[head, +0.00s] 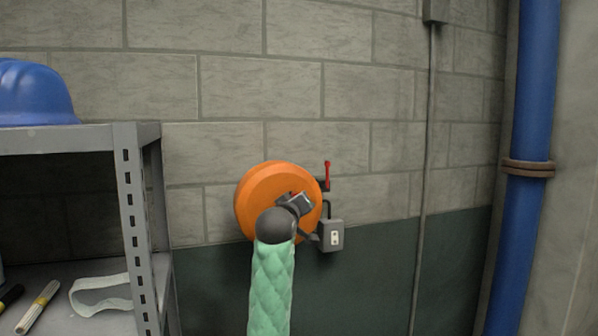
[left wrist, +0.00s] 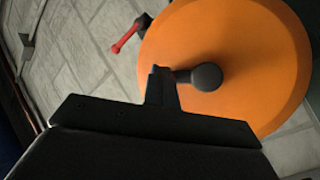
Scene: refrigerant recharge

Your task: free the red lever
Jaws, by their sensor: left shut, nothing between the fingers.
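The red lever (head: 327,174) stands upright at the right edge of a large orange disc (head: 250,192) on the wall. In the left wrist view the lever (left wrist: 130,36) sits on a dark mount at the upper left of the disc (left wrist: 235,30). A dark round knob (left wrist: 207,77) with a short stem is on the disc's face. My left gripper (left wrist: 161,82) is shut and empty in front of the disc, its tips beside the stem; I cannot tell whether they touch. In the head view its fingers are largely hidden by my wrist. My right gripper is not in view.
A grey box (head: 331,236) is on the wall below the lever. A metal shelf (head: 128,180) with a blue helmet (head: 35,92) stands at the left. A thin conduit (head: 426,150) and a blue pipe (head: 530,100) run down the wall at the right.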

